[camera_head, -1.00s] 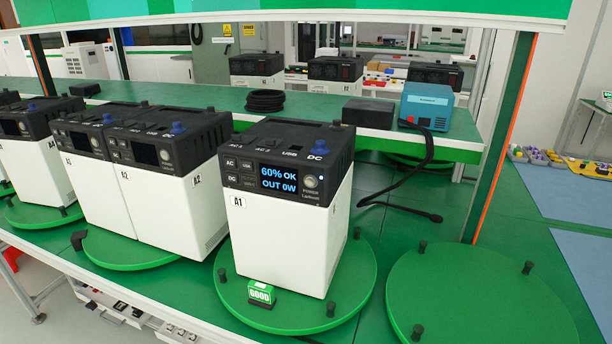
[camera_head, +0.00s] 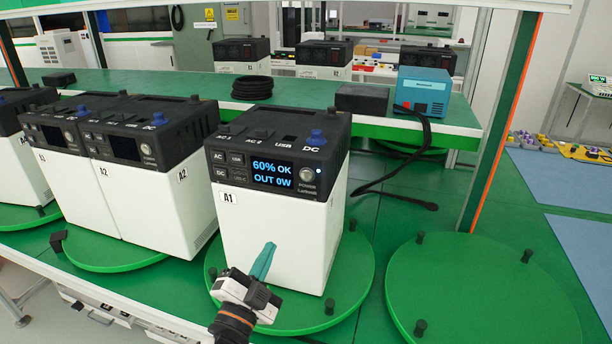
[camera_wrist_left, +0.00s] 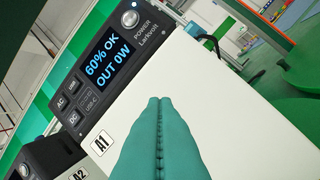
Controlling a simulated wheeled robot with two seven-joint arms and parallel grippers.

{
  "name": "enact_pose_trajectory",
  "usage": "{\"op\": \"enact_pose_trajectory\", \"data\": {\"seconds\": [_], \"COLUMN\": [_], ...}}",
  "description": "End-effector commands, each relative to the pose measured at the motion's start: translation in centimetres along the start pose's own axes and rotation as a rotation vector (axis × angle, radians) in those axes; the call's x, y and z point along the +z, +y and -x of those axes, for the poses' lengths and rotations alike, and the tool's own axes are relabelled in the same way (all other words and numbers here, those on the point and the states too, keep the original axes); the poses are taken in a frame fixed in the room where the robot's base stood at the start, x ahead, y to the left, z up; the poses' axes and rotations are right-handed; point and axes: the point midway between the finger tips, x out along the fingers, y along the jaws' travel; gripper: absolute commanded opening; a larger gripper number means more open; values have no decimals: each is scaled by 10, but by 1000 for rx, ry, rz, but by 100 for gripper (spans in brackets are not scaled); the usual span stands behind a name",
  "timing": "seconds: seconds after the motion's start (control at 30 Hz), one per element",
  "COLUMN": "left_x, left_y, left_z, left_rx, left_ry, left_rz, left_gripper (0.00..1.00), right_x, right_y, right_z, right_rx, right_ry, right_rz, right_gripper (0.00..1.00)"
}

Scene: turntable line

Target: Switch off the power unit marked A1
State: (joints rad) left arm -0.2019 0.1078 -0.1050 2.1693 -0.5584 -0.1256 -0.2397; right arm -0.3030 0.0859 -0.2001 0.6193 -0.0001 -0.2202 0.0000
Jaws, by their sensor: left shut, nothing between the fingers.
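The power unit marked A1 (camera_head: 270,215) is a white box with a black top, standing on a green round turntable (camera_head: 345,292). Its screen (camera_head: 272,173) is lit and reads 60% OK, OUT 0W. The round power button (camera_head: 306,175) sits right of the screen, with a small light above it. My left gripper (camera_head: 268,249), with teal fingers, is shut and empty in front of the unit's white face, below the screen. In the left wrist view the shut fingers (camera_wrist_left: 160,105) point up the white face, with the button (camera_wrist_left: 130,18) beyond them at upper left. My right gripper is not seen.
Unit A2 (camera_head: 150,205) stands close on the left, with more units beyond. An empty turntable (camera_head: 480,295) with pegs is on the right. A blue box (camera_head: 423,90), a black cable (camera_head: 425,150) and a coiled cable (camera_head: 252,87) are behind.

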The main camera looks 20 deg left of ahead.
Motion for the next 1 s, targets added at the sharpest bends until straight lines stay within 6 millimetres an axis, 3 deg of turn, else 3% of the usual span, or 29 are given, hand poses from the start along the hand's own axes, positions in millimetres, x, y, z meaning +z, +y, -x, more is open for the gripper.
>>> {"op": "enact_pose_trajectory", "data": {"seconds": [0.1,0.2,0.4,0.83,1.0], "left_x": [44,74,108,114,111], "left_y": [29,45,60,61,59], "left_z": [-7,-7,-2,-1,-11], "left_rx": [97,161,233,243,243], "left_ry": [-181,-307,-450,-473,-472], "left_rz": [-113,-199,-302,-317,-316], "left_gripper": [0,0,0,0,0], "right_x": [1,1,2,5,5], "right_y": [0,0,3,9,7], "right_z": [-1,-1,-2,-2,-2], "right_rx": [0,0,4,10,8], "right_ry": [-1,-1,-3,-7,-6], "right_rz": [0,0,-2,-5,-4], "right_gripper": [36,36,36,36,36]}}
